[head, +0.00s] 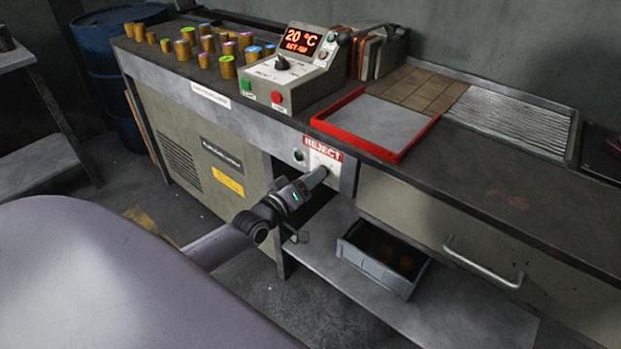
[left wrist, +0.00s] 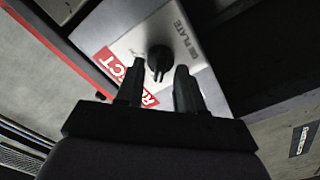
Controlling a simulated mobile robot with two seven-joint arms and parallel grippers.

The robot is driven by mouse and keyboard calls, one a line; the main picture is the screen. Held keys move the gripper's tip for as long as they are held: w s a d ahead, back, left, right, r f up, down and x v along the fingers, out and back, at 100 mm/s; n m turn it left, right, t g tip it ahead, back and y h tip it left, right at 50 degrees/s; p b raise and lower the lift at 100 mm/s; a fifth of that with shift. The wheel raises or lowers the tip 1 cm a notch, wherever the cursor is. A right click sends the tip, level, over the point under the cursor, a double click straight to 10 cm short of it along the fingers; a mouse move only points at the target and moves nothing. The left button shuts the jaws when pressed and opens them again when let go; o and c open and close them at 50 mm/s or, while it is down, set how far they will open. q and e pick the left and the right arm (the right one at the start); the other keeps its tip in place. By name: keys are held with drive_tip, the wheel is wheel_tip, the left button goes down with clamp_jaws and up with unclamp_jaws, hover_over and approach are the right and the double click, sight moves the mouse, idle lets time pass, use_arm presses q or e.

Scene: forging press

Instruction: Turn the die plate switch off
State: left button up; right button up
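The die plate switch is a black rotary knob (left wrist: 160,59) on a light panel (left wrist: 196,70) lettered "PLATE" in the left wrist view. In the head view the panel (head: 327,161) sits on the bench front under the red REJECT label (head: 322,148), and my gripper mostly hides the knob. My left gripper (head: 320,176) reaches that panel. In the left wrist view its two fingers (left wrist: 158,80) are apart, with the knob just beyond and between their tips. I see no contact, and I cannot read the switch's setting. My right gripper is not in view.
A control box (head: 297,70) showing 20 °C stands on the bench, with several brass cylinders (head: 228,67) to its left. A red-rimmed tray (head: 350,146) lies above the panel. A grey bin (head: 380,276) sits on the shelf below. A drawer handle (head: 480,268) projects at right.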

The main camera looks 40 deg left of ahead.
use_arm(q)
drive_tip(key=shift+s, duration=0.1)
drive_tip(key=s, duration=0.7)
drive_tip(key=shift+a+p, duration=0.3)
drive_tip(key=shift+p, duration=0.05)
drive_tip(key=s+d+f+m+g+p, duration=0.2)
drive_tip(key=s+d+f+m+g, duration=0.1)
drive_tip(key=s+d+m, duration=0.2)
drive_tip(key=s+d+f+m+g+p, duration=0.2)
drive_tip(key=s+d+f+m+g, duration=0.2)
drive_tip(key=s+d, duration=0.6)
drive_tip(key=s+m, duration=0.1)
drive_tip(key=s, duration=0.2)
drive_tip(key=shift+s+d+h+p, duration=0.15)
drive_tip(key=shift+d+h+p, duration=0.05)
drive_tip(key=shift+h+p, duration=0.1)
